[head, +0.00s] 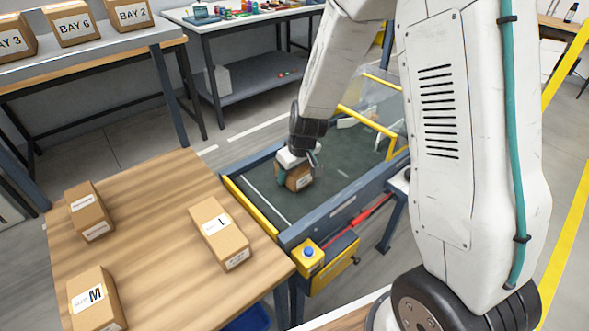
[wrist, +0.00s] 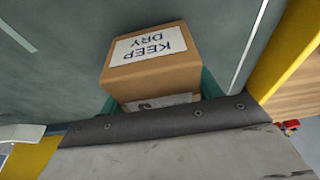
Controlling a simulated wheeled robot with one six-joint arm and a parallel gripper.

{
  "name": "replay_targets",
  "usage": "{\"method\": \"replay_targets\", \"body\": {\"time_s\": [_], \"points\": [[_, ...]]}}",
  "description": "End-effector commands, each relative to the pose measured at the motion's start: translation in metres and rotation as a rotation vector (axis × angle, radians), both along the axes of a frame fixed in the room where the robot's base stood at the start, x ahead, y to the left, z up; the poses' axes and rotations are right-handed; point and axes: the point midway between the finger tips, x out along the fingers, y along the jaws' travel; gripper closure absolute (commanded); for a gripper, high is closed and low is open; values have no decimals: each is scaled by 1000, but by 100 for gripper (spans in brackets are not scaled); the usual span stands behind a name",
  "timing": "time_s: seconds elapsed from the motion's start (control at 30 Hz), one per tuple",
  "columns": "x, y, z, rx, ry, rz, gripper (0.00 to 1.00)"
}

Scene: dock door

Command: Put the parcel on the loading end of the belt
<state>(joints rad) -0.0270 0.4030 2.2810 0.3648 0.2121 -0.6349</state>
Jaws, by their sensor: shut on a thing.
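A brown cardboard parcel (head: 296,178) is at the near, loading end of the dark green belt (head: 262,201), beside the white line across it. In the wrist view the parcel (wrist: 160,65) carries a white label reading KEEP DRY. My gripper (head: 298,166) reaches down from above and is shut on the parcel, with teal fingers at its sides. The fingers show partly behind the parcel in the wrist view. The parcel is at or just above the belt (wrist: 50,85); I cannot tell whether it touches.
A wooden table (head: 150,240) left of the belt holds several boxes, one marked I (head: 220,233) and one marked M (head: 95,298). The belt has yellow and blue edge rails, a yellow-framed clear guard (head: 385,110) and a blue button (head: 308,252). Bay boxes (head: 72,22) stand on a shelf behind.

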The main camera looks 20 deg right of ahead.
Motion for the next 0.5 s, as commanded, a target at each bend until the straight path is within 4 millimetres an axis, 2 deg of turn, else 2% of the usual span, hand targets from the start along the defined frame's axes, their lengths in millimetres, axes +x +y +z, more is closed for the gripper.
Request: {"method": "replay_targets", "body": {"time_s": [0.4, 0.43, 0.5], "points": [[0, 1, -5, 1, 0, 0, 69], [0, 1, -4, 1, 0, 0, 28], [0, 1, -5, 1, 0, 1, 15]]}}
